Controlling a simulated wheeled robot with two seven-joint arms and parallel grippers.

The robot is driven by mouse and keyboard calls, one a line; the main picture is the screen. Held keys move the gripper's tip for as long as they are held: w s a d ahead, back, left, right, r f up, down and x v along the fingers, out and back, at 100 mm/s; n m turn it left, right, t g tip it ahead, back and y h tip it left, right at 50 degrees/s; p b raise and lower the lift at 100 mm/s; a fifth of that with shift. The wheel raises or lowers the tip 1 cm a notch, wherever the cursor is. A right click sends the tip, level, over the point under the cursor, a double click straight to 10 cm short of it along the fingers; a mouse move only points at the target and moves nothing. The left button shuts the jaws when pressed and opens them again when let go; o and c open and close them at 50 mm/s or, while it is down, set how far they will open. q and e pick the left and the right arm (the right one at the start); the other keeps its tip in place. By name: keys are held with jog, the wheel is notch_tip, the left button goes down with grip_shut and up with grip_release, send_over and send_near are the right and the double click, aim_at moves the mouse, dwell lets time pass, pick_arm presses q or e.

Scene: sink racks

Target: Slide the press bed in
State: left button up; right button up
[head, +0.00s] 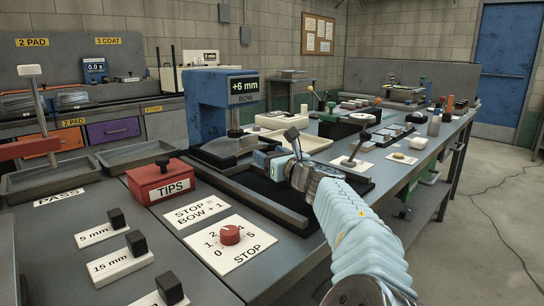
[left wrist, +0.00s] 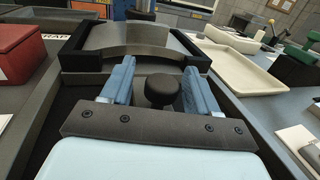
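The blue press (head: 207,112) stands at mid-table with a "+6 mm BOW" display. Its grey bed (head: 226,147) with dark end blocks lies low by the ram, at the far end of a dark track (head: 262,196). In the left wrist view the bed (left wrist: 135,36) has a curved saddle. A black round knob (left wrist: 161,90) stands on its near side. My left gripper (head: 272,160) is above the track; its blue fingers (left wrist: 160,88) stand either side of the knob, with visible gaps. It looks open. The knob is hidden in the head view. My right gripper is not in view.
A red TIPS box (head: 167,181) and a stop dial (head: 230,235) stand left of the track. A cream tray (head: 311,144) and a small lever plate (head: 351,164) are to its right. Labelled blocks (head: 122,261) lie at the near left.

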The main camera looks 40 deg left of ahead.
pick_arm(q)
jog(key=v, duration=1.3)
jog(key=shift+s+d, duration=0.15)
jog(key=shift+d, duration=0.2)
jog(key=shift+f, duration=0.1)
